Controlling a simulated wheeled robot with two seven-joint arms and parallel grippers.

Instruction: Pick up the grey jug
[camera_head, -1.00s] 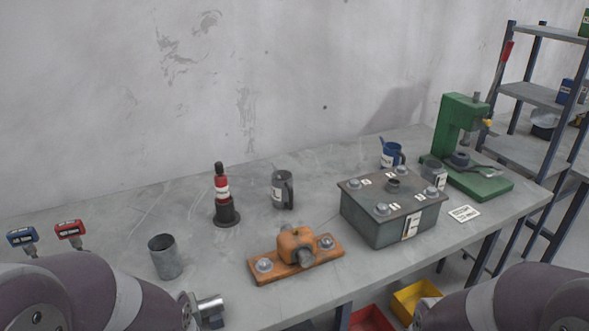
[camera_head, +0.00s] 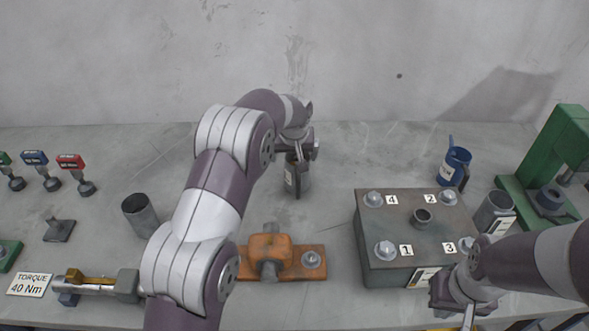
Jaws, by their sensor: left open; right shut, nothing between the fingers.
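The grey jug (camera_head: 291,180) stands upright on the bench, left of the grey box, with a pale label on its side. My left gripper (camera_head: 299,155) is over the top of the jug, its fingers pointing down at the rim. It is open; whether the fingers touch the jug or straddle its wall cannot be told. The gripper body hides the jug's top. My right gripper (camera_head: 468,318) is shut and empty, low in front of the grey box, at the lower edge of the view.
The grey box (camera_head: 385,266) with numbered bolts and an orange block on its plate (camera_head: 316,274) stand in front. A blue mug (camera_head: 455,167), a labelled grey cup (camera_head: 492,208) and a green press (camera_head: 571,135) are at right. A metal cup (camera_head: 140,215) is at left.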

